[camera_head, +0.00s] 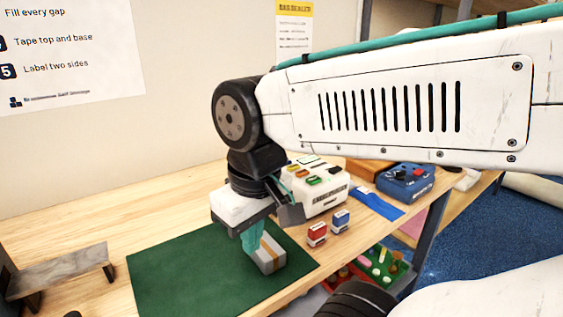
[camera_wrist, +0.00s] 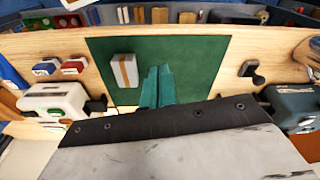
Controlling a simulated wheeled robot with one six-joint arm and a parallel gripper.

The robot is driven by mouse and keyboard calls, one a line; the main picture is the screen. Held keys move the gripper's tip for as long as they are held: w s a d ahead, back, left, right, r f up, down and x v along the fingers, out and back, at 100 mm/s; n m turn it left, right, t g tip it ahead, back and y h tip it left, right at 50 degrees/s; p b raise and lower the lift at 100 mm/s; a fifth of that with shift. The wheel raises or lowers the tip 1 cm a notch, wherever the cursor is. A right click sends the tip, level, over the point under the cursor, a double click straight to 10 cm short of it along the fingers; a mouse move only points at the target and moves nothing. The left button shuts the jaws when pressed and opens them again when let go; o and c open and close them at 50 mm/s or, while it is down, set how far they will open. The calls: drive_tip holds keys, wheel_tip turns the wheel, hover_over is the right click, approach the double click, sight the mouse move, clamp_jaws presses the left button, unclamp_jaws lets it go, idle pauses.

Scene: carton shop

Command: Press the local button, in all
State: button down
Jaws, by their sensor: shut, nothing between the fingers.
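A white machine (camera_head: 322,203) with several coloured buttons on top stands at the back of the bench, just right of my wrist. Its buttons include orange, green and black ones; their labels are too small to read. In the wrist view the white machine (camera_wrist: 52,98) is at the left edge, partly cut off. My gripper (camera_head: 252,245) has teal fingers, shut and empty, pointing down over the green mat (camera_head: 175,268). In the wrist view the fingers (camera_wrist: 157,85) are together, right of a small grey carton (camera_wrist: 124,72) with a brown tape strip, apart from it.
A red stamp (camera_head: 317,235) and a blue stamp (camera_head: 341,221) stand between the mat and the machine. A blue device (camera_head: 405,183) is farther right. A grey shelf-like stand (camera_head: 62,268) is at left. A dark device (camera_wrist: 297,104) is at right in the wrist view.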

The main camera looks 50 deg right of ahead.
drive_tip(key=w+d+r+m+t, duration=0.2)
drive_tip(key=w+d+m, duration=0.25)
drive_tip(key=w, duration=0.55)
drive_tip(key=r+m+t+h, duration=0.1)
drive_tip(key=m+t+h, duration=0.4)
drive_tip(key=m, duration=0.7)
hover_over(286, 162)
drive_tip(key=shift+a+r+g+h, duration=0.15)
drive_tip(key=shift+g+h, duration=0.15)
drive_tip(key=shift+g, duration=0.3)
drive_tip(key=shift+f, duration=4.4)
drive_tip(key=shift+f, duration=0.15)
drive_tip(key=shift+f, duration=0.3)
